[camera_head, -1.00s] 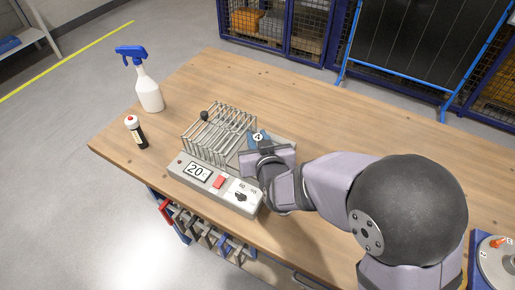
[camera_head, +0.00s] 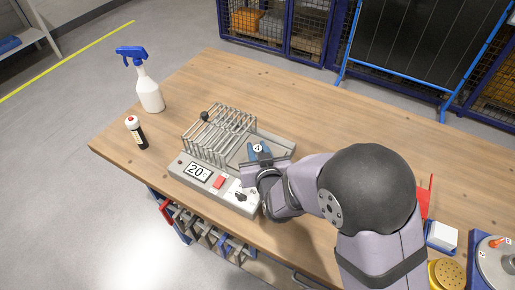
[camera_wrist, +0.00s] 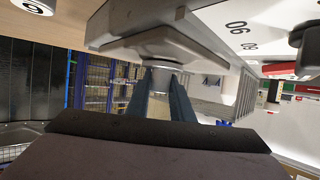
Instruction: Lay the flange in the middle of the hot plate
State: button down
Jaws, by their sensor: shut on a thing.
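The hot plate (camera_head: 213,190), a grey box with a "20" display, a red switch and a dial, stands on the bench. My gripper (camera_head: 258,153) is over the right part of its top, behind the dial. In the wrist view my blue fingers (camera_wrist: 162,82) are shut on the narrow neck of the grey flange (camera_wrist: 160,46). The flange's wide side faces the hot plate's grey top (camera_wrist: 110,22), very close to it. I cannot tell whether they touch.
A wire guard (camera_head: 215,135) with a black knob (camera_head: 204,116) stands over the left part of the hot plate. A spray bottle (camera_head: 150,95) and a small dark bottle (camera_head: 137,133) stand left. A rotary jig (camera_head: 493,262) is at the right front. The bench behind is clear.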

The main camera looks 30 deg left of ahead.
jog(key=shift+f, duration=0.2)
jog(key=c, duration=1.6)
grip_release()
jog(key=shift+o, duration=0.2)
jog(key=shift+s+d+r, duration=0.1)
jog(key=shift+r, duration=0.15)
jog(key=shift+b+v, duration=0.6)
jog(key=shift+v, duration=3.05)
